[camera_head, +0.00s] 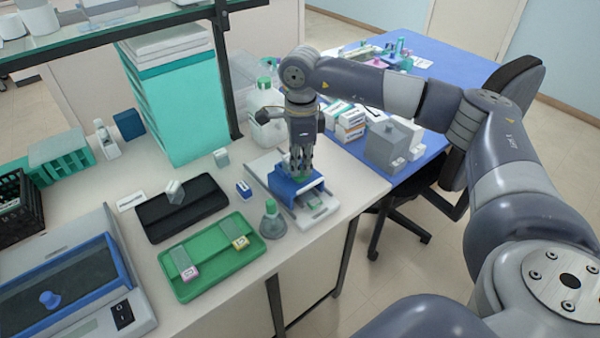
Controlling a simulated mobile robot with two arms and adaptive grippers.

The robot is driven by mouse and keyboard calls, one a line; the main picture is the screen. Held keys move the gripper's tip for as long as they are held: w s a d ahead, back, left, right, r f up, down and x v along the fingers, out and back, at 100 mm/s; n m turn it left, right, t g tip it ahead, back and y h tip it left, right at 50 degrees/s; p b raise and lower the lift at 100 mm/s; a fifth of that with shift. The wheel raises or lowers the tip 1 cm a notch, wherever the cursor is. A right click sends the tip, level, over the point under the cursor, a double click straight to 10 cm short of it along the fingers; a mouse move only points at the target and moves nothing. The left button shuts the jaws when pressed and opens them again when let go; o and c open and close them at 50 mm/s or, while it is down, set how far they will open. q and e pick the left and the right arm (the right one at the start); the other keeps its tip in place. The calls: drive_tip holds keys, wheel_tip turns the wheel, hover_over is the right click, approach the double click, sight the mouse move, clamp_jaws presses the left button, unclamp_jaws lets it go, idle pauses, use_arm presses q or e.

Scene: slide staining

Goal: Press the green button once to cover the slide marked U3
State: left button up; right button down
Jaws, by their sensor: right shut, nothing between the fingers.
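A blue and white device (286,186) stands near the right edge of the bench. My right gripper (301,175) is shut and empty, pointing straight down over the device's blue top. A bit of green, likely the button, shows at its fingertips; the fingers hide most of it, and I cannot tell whether they touch or press it. A pale tray part (318,207) sticks out of the device's front with something small on it. No U3 marking is legible. My left gripper is not in view.
A green tray (213,275) holds slides with pink and yellow labels. A green-capped flask (272,222) stands between it and the device. A black tray (165,225) lies behind. A large white bottle (266,125) and small boxes (349,124) stand behind the gripper.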

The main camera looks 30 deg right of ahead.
sight(301, 173)
drive_tip(key=shift+s+f+b, duration=0.1)
drive_tip(key=shift+f+b, duration=0.2)
drive_tip(key=shift+f, duration=0.1)
drive_tip(key=shift+r+p, duration=0.65)
drive_tip(key=shift+r, duration=0.2)
drive_tip(key=shift+r+p, duration=1.6)
drive_tip(key=shift+r, duration=1.15)
drive_tip(key=shift+f, duration=0.1)
